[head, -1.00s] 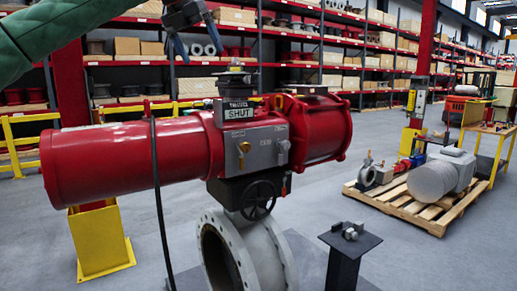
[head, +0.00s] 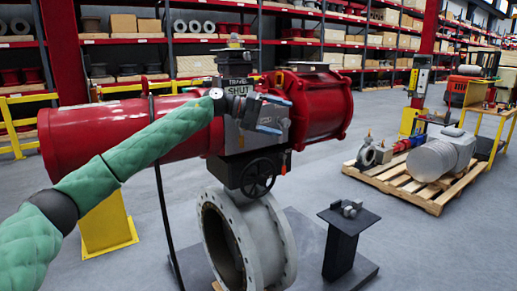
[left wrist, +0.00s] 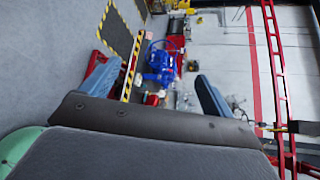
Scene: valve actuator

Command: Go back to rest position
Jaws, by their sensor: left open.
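The red valve actuator (head: 321,105) lies across the middle of the head view, with its SHUT indicator (head: 236,90) on top. Below it are a black handwheel (head: 258,177) and a grey flanged valve body (head: 247,240). My left arm, in a green sleeve, comes in from the lower left across the red cylinder. My left gripper (head: 280,115) is open and empty in front of the actuator's grey control box, hiding much of it. Contact cannot be told. In the left wrist view its two blue fingers stand wide apart, with nothing between them (left wrist: 155,85). My right gripper is not seen.
A black pedestal (head: 344,240) with small parts stands right of the valve. A pallet (head: 415,188) with a grey motor (head: 440,158) lies further right. A yellow post (head: 106,225) stands at left. Shelves line the back; open floor lies between.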

